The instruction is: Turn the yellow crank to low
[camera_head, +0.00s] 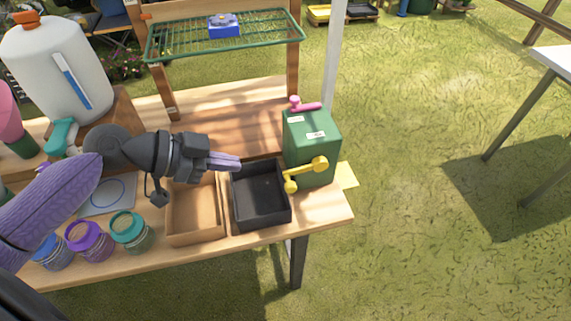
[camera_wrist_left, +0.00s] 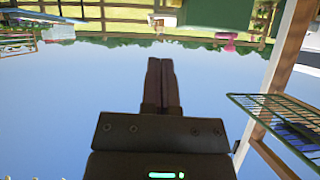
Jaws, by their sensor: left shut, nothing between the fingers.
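The yellow crank (camera_head: 306,171) sits on the front face of a green box (camera_head: 312,148) at the right end of the wooden table. Its arm slopes down to the left, with a knob at the low end. A pink crank (camera_head: 306,105) sits on the box top; it also shows in the left wrist view (camera_wrist_left: 228,40). My left gripper (camera_head: 239,162) is shut and empty, over the black tray's back edge and left of the green box, apart from the crank. In the left wrist view its fingers (camera_wrist_left: 162,62) are together. My right gripper is not in view.
A black tray (camera_head: 286,216) and a wooden tray (camera_head: 198,240) stand in front. A green wire shelf (camera_head: 180,43) hangs behind. Grass lies open to the right.

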